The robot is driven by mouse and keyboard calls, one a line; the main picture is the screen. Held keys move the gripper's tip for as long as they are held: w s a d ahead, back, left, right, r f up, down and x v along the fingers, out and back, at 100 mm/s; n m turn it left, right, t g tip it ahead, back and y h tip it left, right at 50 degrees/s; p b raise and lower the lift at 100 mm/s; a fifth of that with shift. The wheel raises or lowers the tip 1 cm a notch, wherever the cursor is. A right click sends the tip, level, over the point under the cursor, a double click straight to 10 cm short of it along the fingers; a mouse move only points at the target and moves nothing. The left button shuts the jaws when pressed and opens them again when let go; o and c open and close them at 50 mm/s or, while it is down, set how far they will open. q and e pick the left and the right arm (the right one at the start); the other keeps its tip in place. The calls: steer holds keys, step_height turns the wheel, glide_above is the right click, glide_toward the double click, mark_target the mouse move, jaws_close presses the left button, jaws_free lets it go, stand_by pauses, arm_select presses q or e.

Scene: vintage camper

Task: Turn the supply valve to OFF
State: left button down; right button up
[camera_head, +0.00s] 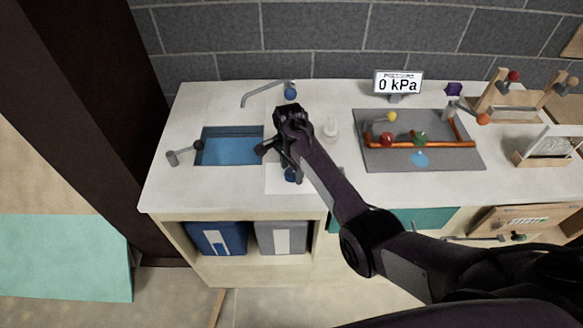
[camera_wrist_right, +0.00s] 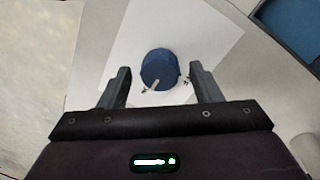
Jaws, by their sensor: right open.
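A blue round knob (camera_wrist_right: 160,68) with a pale pointer stands on a white sheet or plate (camera_wrist_right: 190,25) in the right wrist view. Small marks beside it are too small to read. In the head view the knob (camera_head: 291,174) shows partly behind my right gripper (camera_head: 277,154), right of the sink. My right gripper is open, its fingers on either side of the knob in the wrist view; I see no clear contact. No label names the supply valve. A grey board (camera_head: 440,161) carries orange pipes with a red knob (camera_head: 387,139), a green knob (camera_head: 420,138) and a yellow knob (camera_head: 391,117).
The blue sink (camera_head: 229,150) lies left of my gripper, with a faucet (camera_head: 268,90) behind. A white bottle (camera_head: 331,128) stands close to the right. A display (camera_head: 398,83) reads 0 kPa. A light blue patch (camera_head: 419,159) lies on the board. Wooden racks (camera_head: 515,100) stand far right.

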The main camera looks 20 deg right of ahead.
steer(key=c, duration=1)
steer(key=n+p, duration=0.1)
steer(key=n, duration=0.2)
steer(key=shift+r+p, duration=0.15)
steer(key=shift+p, duration=0.25)
steer(key=n+p, duration=0.1)
steer(key=n, duration=0.3)
steer(key=shift+p, duration=0.4)
steer(key=n+p, duration=0.1)
steer(key=n, duration=0.9)
steer(key=shift+n+t, duration=0.4)
steer(key=shift+a, duration=0.1)
